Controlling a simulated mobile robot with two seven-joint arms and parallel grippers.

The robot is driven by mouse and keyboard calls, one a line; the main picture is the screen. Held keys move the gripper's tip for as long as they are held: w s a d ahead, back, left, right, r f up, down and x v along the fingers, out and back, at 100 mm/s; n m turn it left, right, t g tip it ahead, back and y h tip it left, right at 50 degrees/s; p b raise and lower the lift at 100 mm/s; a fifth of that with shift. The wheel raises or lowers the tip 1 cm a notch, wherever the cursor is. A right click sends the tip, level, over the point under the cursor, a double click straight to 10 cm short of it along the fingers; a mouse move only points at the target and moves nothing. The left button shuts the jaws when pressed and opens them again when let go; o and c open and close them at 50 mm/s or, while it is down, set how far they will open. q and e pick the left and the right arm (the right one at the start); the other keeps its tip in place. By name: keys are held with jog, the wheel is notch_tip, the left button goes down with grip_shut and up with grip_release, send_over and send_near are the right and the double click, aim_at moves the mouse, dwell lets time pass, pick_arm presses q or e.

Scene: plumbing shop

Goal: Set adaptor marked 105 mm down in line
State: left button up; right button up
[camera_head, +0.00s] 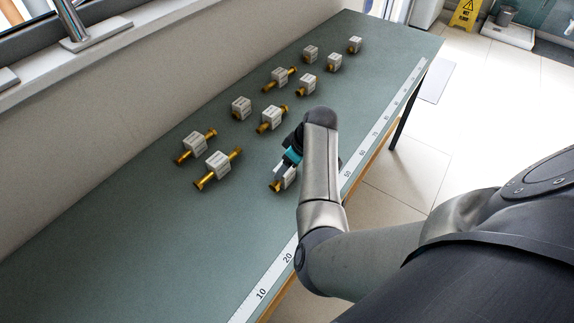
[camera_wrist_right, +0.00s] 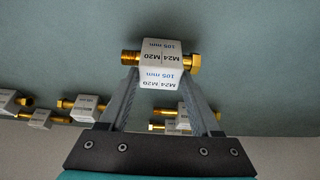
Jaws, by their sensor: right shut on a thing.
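The adaptor marked 105 mm (camera_wrist_right: 161,62) is a brass fitting with a white block label that also reads M24 M20. My right gripper (camera_wrist_right: 161,88) is shut on its white block, with the brass ends sticking out to both sides. In the head view the same adaptor (camera_head: 289,179) shows partly beneath my right gripper (camera_head: 284,170), near the ruler side of the table. My arm hides part of it. I cannot tell whether it touches the table top. My left gripper is not in view.
Several other labelled brass adaptors, such as one at the front (camera_head: 219,163) and one at the back (camera_head: 355,45), stand on the green table (camera_head: 130,245). A ruler strip (camera_head: 262,293) runs along the right edge. The table's near left part is clear.

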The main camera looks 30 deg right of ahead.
jog(key=shift+f, duration=0.15)
jog(key=o, duration=1.5)
jog(key=shift+c, duration=0.2)
jog(key=p+v, duration=0.2)
jog(key=v, duration=1)
jog(key=shift+r+p, duration=0.2)
jog(key=shift+p, duration=0.1)
